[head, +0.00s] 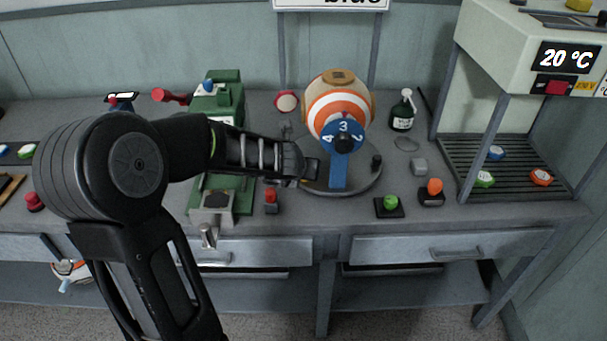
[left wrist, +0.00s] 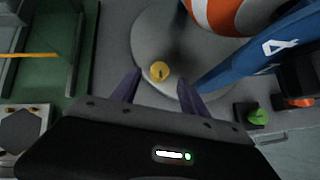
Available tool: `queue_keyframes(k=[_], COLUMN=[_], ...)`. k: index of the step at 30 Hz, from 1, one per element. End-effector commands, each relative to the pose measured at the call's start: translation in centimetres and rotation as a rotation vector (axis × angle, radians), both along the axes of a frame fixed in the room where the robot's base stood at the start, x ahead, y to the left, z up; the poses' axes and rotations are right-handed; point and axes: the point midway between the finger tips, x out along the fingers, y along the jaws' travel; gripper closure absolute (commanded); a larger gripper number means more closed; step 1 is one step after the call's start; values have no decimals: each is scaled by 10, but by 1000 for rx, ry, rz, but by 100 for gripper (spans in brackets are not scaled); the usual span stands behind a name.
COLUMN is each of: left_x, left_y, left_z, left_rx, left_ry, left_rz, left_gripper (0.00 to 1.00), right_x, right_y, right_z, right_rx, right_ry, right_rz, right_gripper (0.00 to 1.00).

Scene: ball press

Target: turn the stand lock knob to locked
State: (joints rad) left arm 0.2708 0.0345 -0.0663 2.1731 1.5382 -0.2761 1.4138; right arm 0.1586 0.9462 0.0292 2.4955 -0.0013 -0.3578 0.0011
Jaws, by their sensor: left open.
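The stand has a round grey base (head: 355,187) and a blue upright (head: 338,172) with numbers, under an orange and white ball (head: 338,100). In the left wrist view, a small round yellow knob (left wrist: 159,71) with a dark mark sits on the grey base (left wrist: 150,40). My left gripper (head: 311,170) is over the left part of the base, and the knob is hidden behind it in the head view. In the left wrist view my left gripper (left wrist: 158,82) is open, with its purple fingers on either side of the knob. Contact cannot be told. My right gripper is not in view.
A green machine (head: 222,100) stands left of the stand. A red button (head: 271,196), a green button (head: 390,203) and an orange button (head: 433,190) stand near the front edge. A dark bottle (head: 403,112) and a rack (head: 512,170) are to the right.

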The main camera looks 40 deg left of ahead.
Motion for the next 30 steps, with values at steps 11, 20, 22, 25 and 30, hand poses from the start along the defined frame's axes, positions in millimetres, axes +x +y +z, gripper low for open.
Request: queue_keyframes(k=[11,20,22,25,30], left_x=[28,29,29,29,29], left_y=[13,13,13,13,13], left_z=[-32,-32,-32,-32,-32], left_rx=[1,0,0,0,0], left_ry=[0,0,0,0,0], left_rz=[1,0,0,0,0], left_gripper=[48,51,57,65,79], right_x=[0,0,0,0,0], right_y=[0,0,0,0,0], right_z=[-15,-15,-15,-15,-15], right_rx=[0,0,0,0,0], right_ry=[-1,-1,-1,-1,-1], right_rz=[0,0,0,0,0], right_gripper=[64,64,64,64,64])
